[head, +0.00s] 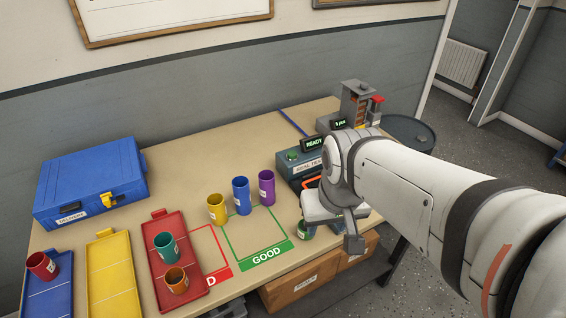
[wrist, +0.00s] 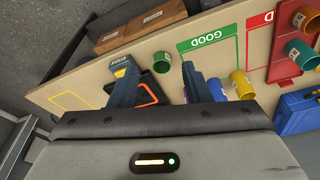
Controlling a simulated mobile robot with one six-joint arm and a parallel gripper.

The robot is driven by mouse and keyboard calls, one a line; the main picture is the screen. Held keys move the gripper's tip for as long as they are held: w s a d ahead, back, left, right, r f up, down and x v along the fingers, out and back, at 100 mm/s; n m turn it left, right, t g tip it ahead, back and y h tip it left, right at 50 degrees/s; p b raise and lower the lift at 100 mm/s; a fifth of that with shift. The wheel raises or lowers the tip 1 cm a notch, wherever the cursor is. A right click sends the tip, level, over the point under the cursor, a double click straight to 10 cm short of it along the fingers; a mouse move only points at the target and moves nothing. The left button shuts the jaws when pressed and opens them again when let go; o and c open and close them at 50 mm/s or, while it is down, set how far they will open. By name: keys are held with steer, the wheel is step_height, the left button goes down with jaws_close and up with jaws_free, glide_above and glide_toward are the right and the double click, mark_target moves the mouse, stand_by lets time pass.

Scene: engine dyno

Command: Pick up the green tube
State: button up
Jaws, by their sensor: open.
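The green tube (head: 305,231) stands on the table just right of the green GOOD outline in the head view, partly hidden behind my gripper (head: 332,222). In the wrist view the green tube (wrist: 161,63) shows its open mouth and a white label. It appears between the two fingers of my gripper (wrist: 155,75), nearer the finger on the right. The fingers are wide apart with nothing held. I cannot tell how far the tube is from the fingertips.
Yellow (head: 217,208), blue (head: 241,195) and purple (head: 266,187) tubes stand near the GOOD outline (head: 267,258). A teal tube (head: 166,247) and an orange one (head: 176,281) are in the red tray (head: 185,228). A tester (head: 292,165) stands behind my gripper.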

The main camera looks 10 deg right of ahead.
steer(key=shift+o, duration=0.7)
steer(key=shift+w+f, duration=0.2)
steer(key=shift+w, duration=0.2)
steer(key=o, duration=0.4)
steer(key=w+f+m, duration=0.1)
steer(key=w, duration=0.1)
steer(key=w+f+m, duration=0.1)
steer(key=w+f+m+g, duration=0.1)
steer(key=w, duration=0.1)
steer(key=shift+w+d+f+b, duration=0.25)
steer(key=shift+w+d+b, duration=0.05)
steer(key=shift+w+d, duration=0.1)
steer(key=m+g, duration=0.2)
steer(key=m, duration=0.2)
glide_above(306, 230)
steer(key=d, duration=0.1)
steer(key=f, duration=0.5)
steer(key=w+f, duration=0.1)
steer(key=f, duration=0.1)
steer(key=shift+f+b, duration=0.3)
steer(key=shift+w+f+m, duration=0.1)
steer(key=shift+f+m, duration=0.2)
steer(key=shift+f, duration=0.05)
steer(key=shift+w+a+f, duration=0.1)
steer(key=shift+a+f, duration=0.05)
steer(key=shift+f, duration=3.65)
